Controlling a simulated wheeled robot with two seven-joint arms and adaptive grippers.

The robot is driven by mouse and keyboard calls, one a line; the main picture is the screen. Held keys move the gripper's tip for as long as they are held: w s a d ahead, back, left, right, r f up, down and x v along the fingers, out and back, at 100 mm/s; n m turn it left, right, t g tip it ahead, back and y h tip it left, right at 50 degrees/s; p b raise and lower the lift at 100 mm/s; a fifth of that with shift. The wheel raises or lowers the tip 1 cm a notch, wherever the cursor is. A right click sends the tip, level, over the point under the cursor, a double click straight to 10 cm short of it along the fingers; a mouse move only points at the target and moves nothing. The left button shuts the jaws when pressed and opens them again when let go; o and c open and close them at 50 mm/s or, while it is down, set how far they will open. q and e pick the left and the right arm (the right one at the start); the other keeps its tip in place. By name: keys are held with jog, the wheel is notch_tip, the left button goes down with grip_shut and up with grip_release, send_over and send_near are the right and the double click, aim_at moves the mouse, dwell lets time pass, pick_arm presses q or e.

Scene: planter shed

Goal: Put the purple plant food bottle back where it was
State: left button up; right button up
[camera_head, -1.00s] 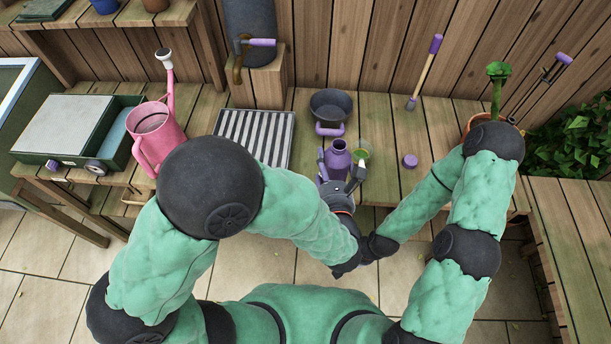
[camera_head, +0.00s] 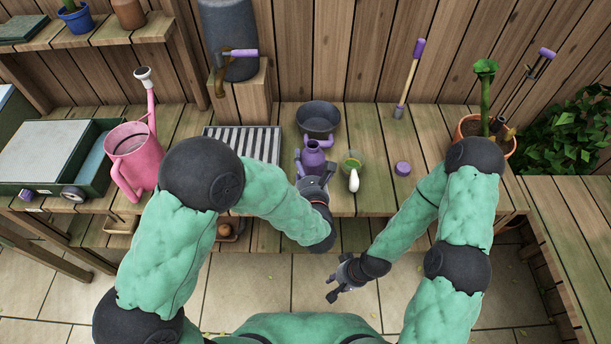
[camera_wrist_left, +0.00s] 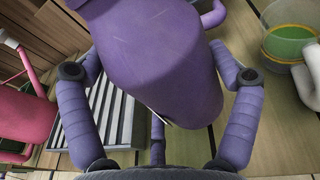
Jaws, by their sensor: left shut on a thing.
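The purple plant food bottle (camera_head: 313,157) is at the front of the bench, its open neck upward. My left gripper (camera_head: 314,180) is shut on it from the front. In the left wrist view the bottle (camera_wrist_left: 158,62) fills the middle between the purple fingers (camera_wrist_left: 160,110) and looks tilted there. I cannot tell whether its base touches the bench. A round purple cap (camera_head: 402,168) lies on the bench to the right. My right gripper (camera_head: 335,281) is open and empty in front of the bench, apart from the left one.
A dark bowl (camera_head: 318,119) stands just behind the bottle, and a cup with green contents and a white curved part (camera_head: 351,160) is close on its right. A striped tray (camera_head: 262,146) and pink watering can (camera_head: 133,155) are left. Bench around the cap is clear.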

pick_arm(q)
jog(key=shift+w+a+f, duration=0.2)
jog(key=shift+w+f, duration=0.4)
jog(key=shift+f, duration=0.1)
jog(key=shift+w+a+f+b, duration=0.15)
jog(key=shift+f+b, duration=0.45)
jog(key=shift+f, duration=0.3)
jog(key=shift+w+d+f+b, duration=0.1)
jog(key=shift+f+b, duration=0.45)
jog(key=shift+f, duration=0.35)
jog(key=shift+f, duration=0.15)
jog(key=o, duration=1.2)
jog(key=shift+o, duration=0.2)
